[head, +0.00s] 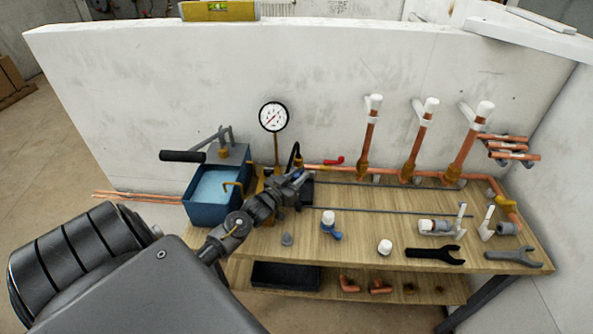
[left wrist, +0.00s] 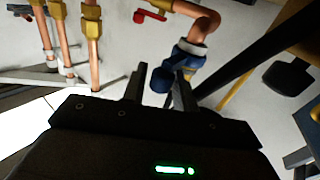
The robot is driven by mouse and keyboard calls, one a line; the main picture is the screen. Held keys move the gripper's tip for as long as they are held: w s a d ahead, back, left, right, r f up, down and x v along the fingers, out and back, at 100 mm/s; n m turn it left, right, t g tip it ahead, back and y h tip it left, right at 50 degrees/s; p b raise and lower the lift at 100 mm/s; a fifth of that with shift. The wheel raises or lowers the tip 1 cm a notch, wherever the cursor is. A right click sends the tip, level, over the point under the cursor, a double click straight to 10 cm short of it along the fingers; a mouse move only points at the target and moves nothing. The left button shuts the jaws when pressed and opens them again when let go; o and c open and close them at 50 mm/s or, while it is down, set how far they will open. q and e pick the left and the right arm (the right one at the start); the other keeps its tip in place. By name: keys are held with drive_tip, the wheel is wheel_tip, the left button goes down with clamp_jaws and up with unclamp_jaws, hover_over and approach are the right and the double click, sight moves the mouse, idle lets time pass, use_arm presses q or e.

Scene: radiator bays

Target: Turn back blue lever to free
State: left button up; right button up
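The blue lever (left wrist: 162,79) shows in the left wrist view, on a blue fitting at the end of a copper pipe (left wrist: 205,22). My left gripper (left wrist: 162,80) is open, with its two fingers apart on either side of the lever's end. I cannot tell whether either finger touches it. In the head view my left gripper (head: 297,180) is over the bench, right of the blue tank, and it hides the lever there. My right gripper is not in view.
A blue water tank with a black-handled pump (head: 205,208) and a round gauge (head: 273,117) stand close by. A red lever (head: 335,161) sits on the pipe to the right. Upright capped copper pipes (head: 416,140), loose fittings and wrenches (head: 435,254) occupy the wooden bench (head: 365,235).

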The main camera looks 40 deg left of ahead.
use_arm(q)
drive_tip(key=shift+r, duration=0.45)
drive_tip(key=s+d+r+b, duration=0.3)
drive_tip(key=s+d+r, duration=0.6)
drive_tip(key=s+r, duration=0.2)
drive_tip(key=shift+r, duration=0.45)
